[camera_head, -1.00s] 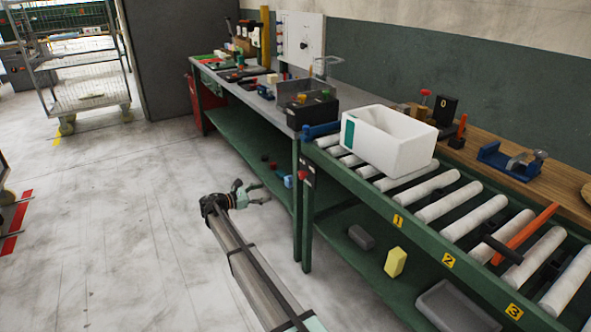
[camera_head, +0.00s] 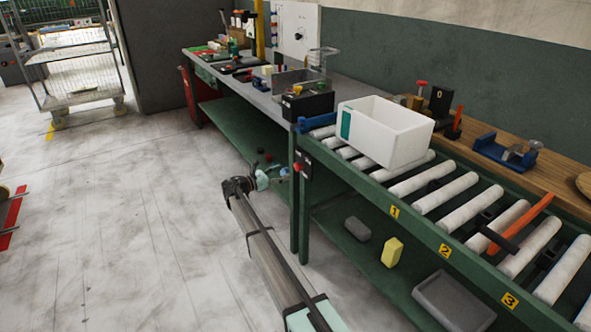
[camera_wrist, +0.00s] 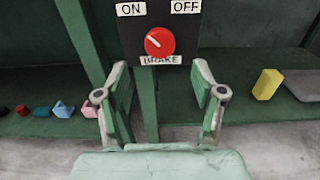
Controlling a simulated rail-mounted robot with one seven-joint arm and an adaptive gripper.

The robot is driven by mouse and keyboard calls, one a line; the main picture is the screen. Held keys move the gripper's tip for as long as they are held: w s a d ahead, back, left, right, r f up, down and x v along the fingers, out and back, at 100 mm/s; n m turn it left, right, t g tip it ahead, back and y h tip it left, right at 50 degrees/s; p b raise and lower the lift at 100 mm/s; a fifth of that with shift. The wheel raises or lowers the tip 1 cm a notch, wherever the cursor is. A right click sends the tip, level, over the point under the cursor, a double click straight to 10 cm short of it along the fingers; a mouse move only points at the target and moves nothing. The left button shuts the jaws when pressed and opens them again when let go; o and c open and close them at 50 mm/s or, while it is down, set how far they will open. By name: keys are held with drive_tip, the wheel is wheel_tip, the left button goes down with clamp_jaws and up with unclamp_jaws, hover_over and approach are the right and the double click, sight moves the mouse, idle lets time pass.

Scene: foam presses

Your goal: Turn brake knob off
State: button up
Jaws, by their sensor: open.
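The brake knob (camera_wrist: 160,42) is a red round dial on a black panel (camera_wrist: 184,16). Its white pointer line slants to the upper left, toward the ON label (camera_wrist: 131,9). The OFF label (camera_wrist: 186,7) is at the panel's upper right and a BRAKE label (camera_wrist: 160,60) is below the knob. The panel also shows small on the table leg in the head view (camera_head: 303,166). My gripper (camera_wrist: 160,82) is open and empty in the wrist view, its fingers below and either side of the knob, apart from it. In the head view my gripper (camera_head: 274,176) is left of the panel.
A green roller conveyor (camera_head: 400,212) carries a white bin (camera_head: 387,130). The green legs (camera_head: 302,215) stand close to my gripper. A yellow block (camera_head: 391,251) and a grey tray (camera_head: 452,300) lie on the lower shelf.

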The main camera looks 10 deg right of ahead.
sight(296, 168)
drive_tip(key=x, duration=0.7)
drive_tip(key=shift+d, duration=0.15)
drive_tip(key=c, duration=1.1)
